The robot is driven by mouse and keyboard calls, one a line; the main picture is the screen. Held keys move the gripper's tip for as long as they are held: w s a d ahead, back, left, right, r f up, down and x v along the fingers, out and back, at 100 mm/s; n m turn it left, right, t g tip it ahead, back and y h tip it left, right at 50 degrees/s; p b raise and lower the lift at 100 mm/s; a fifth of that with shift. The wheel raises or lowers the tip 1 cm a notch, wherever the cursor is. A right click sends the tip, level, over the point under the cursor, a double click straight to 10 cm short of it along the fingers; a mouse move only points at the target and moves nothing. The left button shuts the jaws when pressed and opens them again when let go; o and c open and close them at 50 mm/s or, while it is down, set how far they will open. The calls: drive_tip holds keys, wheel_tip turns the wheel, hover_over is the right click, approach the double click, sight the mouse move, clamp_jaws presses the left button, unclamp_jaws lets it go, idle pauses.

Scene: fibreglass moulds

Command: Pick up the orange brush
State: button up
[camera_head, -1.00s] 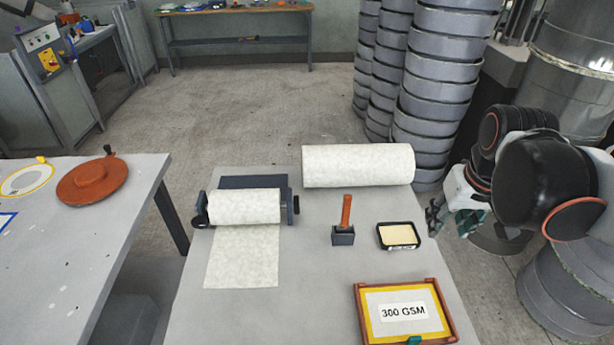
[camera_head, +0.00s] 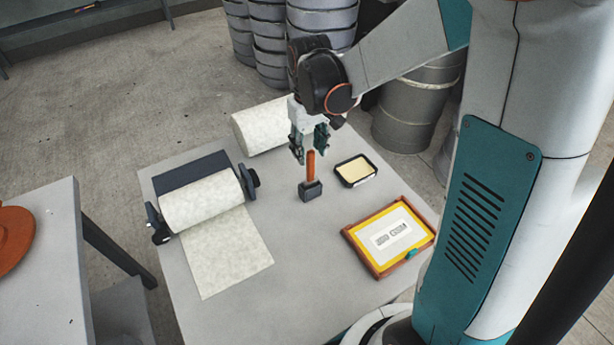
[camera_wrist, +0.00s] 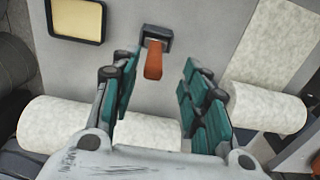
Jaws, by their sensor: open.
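The orange brush (camera_head: 311,165) stands upright with its orange handle up and its base in a small dark holder (camera_head: 311,191) on the grey table. In the wrist view the orange handle (camera_wrist: 154,62) points toward the camera, with the dark holder (camera_wrist: 156,35) behind it. My gripper (camera_head: 308,145) is above the brush, pointing down, its fingers near the top of the handle. In the wrist view my gripper (camera_wrist: 157,75) is open, and the handle shows in the gap between the fingers, nearer the left one. Whether a finger touches it, I cannot tell.
A black-rimmed tray (camera_head: 355,170) lies right of the brush, and an orange-framed "300 GSM" board (camera_head: 390,237) nearer. A loose pale roll (camera_head: 258,128) lies behind. A roll on a dispenser (camera_head: 203,200) stands left. The table (camera_head: 300,290) is bare in front of the brush.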

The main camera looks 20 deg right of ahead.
sight(311, 165)
drive_tip(key=f+b, duration=0.1)
drive_tip(key=f, duration=0.1)
drive_tip(key=f+b, duration=0.1)
drive_tip(key=f, duration=0.4)
drive_tip(key=shift+w+d+f+b, duration=0.25)
drive_tip(key=shift+w+d+b, duration=0.05)
drive_tip(key=shift+d+b, duration=0.1)
clamp_jaws()
